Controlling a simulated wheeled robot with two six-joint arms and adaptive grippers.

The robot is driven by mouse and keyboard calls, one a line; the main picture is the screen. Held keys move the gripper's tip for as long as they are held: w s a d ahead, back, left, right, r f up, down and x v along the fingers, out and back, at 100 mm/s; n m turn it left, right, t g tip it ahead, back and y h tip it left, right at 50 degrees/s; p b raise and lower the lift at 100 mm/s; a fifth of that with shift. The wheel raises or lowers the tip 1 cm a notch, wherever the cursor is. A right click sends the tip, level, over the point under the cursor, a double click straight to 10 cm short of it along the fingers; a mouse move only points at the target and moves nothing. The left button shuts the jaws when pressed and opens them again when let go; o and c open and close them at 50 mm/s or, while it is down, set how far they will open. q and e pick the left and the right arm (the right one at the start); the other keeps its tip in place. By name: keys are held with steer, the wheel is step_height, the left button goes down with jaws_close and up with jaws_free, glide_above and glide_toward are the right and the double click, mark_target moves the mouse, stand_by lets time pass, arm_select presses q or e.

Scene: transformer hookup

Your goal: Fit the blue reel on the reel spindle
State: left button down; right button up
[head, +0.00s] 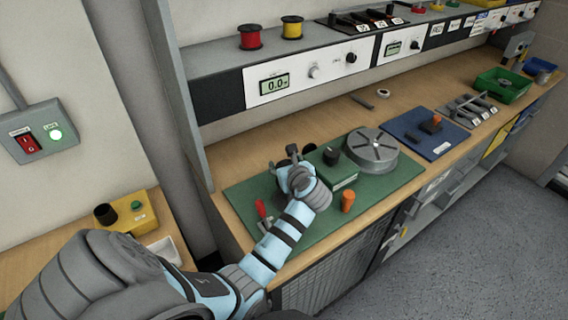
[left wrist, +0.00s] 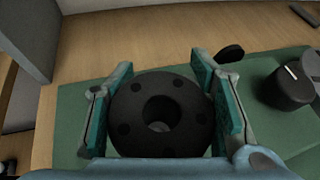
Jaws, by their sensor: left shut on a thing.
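My left gripper (head: 296,174) is low over the left part of the green mat (head: 240,196). In the left wrist view its two teal fingers (left wrist: 165,110) are on either side of a reel (left wrist: 130,118) and shut on it. The reel's black flange, with a round middle hole and several small holes, faces the camera. No blue winding shows, but its place in the grip fits the blue reel. Something grey shows dimly in the hole; I cannot tell whether it is the spindle. In the head view the gripper hides the reel. My right gripper is not in view.
On the mat are a red-handled lever (head: 262,212), a green box (head: 338,176) with a black knob (head: 331,155), an orange knob (head: 348,201) and a large grey disc (head: 371,150). Red (head: 250,37) and yellow (head: 292,27) reels stand on the shelf above. Bare bench lies behind the mat.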

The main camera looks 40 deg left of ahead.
arm_select(q)
steer(key=shift+f+b, duration=3.05)
steer(key=shift+f, duration=0.65)
steer(key=c, duration=0.6)
jaws_free()
step_height(320, 180, up, 5)
steer(key=p, duration=0.5)
steer(key=shift+r, duration=0.15)
